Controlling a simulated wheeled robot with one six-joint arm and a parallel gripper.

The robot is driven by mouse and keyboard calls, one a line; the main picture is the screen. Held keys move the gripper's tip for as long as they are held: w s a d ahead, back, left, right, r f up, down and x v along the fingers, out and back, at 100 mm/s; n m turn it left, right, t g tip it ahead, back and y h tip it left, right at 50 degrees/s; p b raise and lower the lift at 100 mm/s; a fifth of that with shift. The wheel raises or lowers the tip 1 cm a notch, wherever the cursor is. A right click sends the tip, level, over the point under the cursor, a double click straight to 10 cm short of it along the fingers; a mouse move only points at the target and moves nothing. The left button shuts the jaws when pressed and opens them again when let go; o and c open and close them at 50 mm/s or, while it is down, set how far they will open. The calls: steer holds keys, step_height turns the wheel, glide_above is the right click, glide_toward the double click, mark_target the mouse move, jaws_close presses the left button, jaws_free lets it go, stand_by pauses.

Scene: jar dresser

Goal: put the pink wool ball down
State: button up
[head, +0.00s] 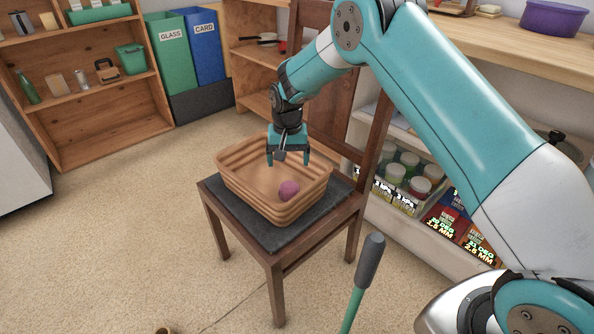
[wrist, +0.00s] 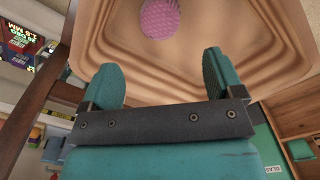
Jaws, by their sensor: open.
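The pink wool ball (head: 289,190) lies on the floor of a tan ribbed basket (head: 232,176). The basket sits on the dark seat of a wooden chair (head: 275,267). My gripper (head: 288,162) is open and empty above the basket, apart from the ball. In the wrist view the ball (wrist: 146,17) shows at the top, beyond the open fingers (wrist: 162,85), with the basket's stepped wall (wrist: 275,50) around it. Nothing is between the fingers.
A green-handled tool (head: 364,280) stands in front of the chair. Shelves with jars and boxes (head: 405,180) are close on the right. Blue (head: 203,45) and green (head: 172,55) bins stand behind, beside a wooden shelf (head: 95,105). The floor at left is clear.

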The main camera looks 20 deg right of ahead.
steer(key=s+a+r+n+y, duration=0.1)
steer(key=s+a+r+n, duration=0.15)
steer(key=s+r, duration=0.6)
steer(key=s+a+r+n+y, duration=0.1)
steer(key=s+a+r+n, duration=0.15)
steer(key=s+r, duration=0.55)
steer(key=s+r+n+y, duration=0.1)
steer(key=s+r+n, duration=0.1)
steer(key=s, duration=0.8)
steer(key=s+r+n+y, duration=0.1)
steer(key=s+r+n, duration=0.2)
steer(key=s, duration=0.8)
steer(key=shift+s+r+n, duration=0.15)
steer(key=shift+r+n, duration=0.15)
steer(key=shift+r, duration=0.35)
